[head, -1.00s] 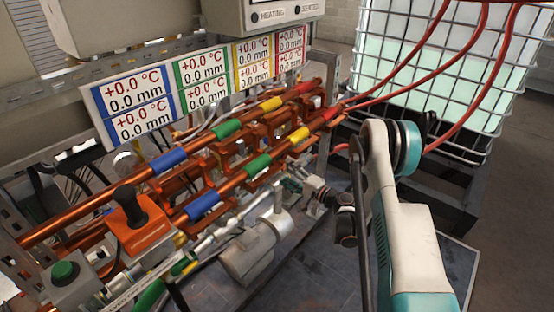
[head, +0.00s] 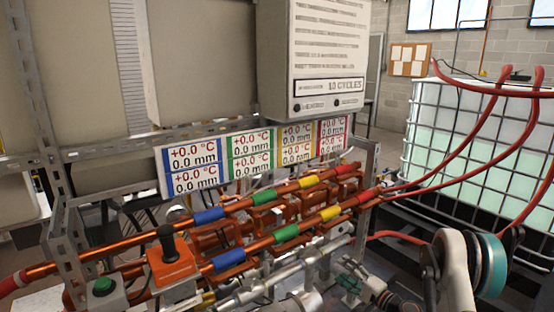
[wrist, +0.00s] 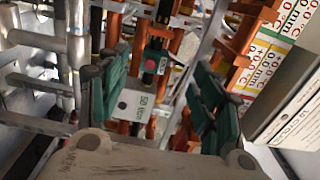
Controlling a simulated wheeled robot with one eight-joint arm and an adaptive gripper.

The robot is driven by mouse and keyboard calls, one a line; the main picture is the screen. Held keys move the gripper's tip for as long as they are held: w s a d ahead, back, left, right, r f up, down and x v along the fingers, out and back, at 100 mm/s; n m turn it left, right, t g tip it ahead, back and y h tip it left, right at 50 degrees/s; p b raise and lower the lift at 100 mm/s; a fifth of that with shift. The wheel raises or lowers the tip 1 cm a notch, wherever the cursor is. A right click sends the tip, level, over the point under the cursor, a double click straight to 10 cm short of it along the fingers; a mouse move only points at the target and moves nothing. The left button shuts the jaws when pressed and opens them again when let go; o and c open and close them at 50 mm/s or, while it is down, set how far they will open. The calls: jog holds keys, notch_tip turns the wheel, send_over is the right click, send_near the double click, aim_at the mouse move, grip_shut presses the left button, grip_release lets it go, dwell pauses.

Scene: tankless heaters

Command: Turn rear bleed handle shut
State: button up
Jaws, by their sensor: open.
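My gripper (wrist: 160,105) is open, with a green-padded finger on each side of the wrist view and nothing held between them. It also shows low in the head view (head: 349,284), beside the silver pipework. Between and beyond the fingers in the wrist view are a pale box with a small printed label (wrist: 133,106), a red round part (wrist: 150,65) and orange pipework (wrist: 112,25). I cannot make out which part is the rear bleed handle, or whether it is turned open or shut.
Copper pipes with coloured bands (head: 228,259) cross the rack below a display panel (head: 253,153). An orange box with a black lever (head: 171,268) and a green button (head: 103,287) stand at lower left. Red hoses (head: 484,130) run to a caged tank (head: 470,150) at right.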

jog(key=s+a+r+n+g+h, duration=0.1)
jog(key=s+a+r+n+g, duration=0.2)
jog(key=r, duration=0.5)
jog(key=s+a+r+n+g+h, duration=0.1)
jog(key=s+a+r+h, duration=0.1)
jog(key=s+r, duration=0.4)
jog(key=s+a+r+n+g+h, duration=0.1)
jog(key=s+a+r+n+g, duration=0.15)
jog(key=r, duration=0.65)
jog(key=s+d+r+n+h, duration=0.1)
jog(key=s+n+h, duration=0.1)
jog(key=s, duration=1.3)
jog(key=s+d+r+n+h, duration=0.1)
jog(key=s+h, duration=0.3)
jog(key=s, duration=1.1)
jog(key=shift+s+d+r+n+g+h, duration=0.2)
jog(key=shift+d+r+n+g+h, duration=0.1)
jog(key=shift+d+r+n+g, duration=0.3)
jog(key=shift+d+f, duration=0.1)
jog(key=shift+f, duration=0.1)
